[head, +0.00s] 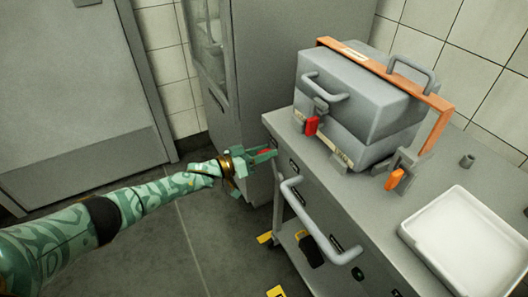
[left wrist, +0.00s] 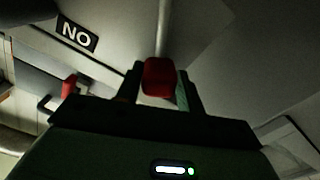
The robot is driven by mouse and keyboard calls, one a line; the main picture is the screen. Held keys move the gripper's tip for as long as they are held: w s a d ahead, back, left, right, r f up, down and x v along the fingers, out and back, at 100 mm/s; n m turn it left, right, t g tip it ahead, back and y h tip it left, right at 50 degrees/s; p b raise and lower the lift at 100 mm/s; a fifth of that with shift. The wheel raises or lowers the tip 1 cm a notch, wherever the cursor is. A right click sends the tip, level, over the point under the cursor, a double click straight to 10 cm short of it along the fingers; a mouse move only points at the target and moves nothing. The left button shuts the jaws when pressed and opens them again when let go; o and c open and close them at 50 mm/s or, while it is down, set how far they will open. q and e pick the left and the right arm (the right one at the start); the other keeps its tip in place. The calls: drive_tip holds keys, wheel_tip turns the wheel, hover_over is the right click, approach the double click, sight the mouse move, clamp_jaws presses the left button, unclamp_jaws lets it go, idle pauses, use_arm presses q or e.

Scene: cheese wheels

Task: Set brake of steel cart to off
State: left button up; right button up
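The steel cart (head: 290,150) is grey, with a pale bar handle (head: 310,222) on its near side. My left gripper (head: 263,155) is at the cart's far-left corner, at the left end of that side. A red lever tip (left wrist: 159,78) sits between its fingers in the left wrist view. The fingers are close on both sides of it, but I cannot tell whether they press on it. A black label (left wrist: 77,34) with white letters reads "NO" there, which is "ON" upside down. The lever's base is hidden. My right gripper is in neither view.
A white tray (head: 470,240) lies nearer. A tall grey cabinet (head: 275,60) stands behind. Floor at the left is clear.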

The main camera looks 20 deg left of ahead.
use_arm(q)
drive_tip(key=shift+o, duration=1.1)
drive_tip(key=shift+f, duration=0.15)
drive_tip(key=shift+s+a, duration=0.15)
drive_tip(key=shift+s, duration=0.05)
drive_tip(key=p+v, duration=0.4)
drive_tip(key=v, duration=1.2)
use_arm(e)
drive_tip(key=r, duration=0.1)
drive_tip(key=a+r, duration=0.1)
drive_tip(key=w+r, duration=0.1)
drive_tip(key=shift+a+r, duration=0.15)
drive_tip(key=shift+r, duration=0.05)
use_arm(q)
drive_tip(key=shift+w, duration=0.1)
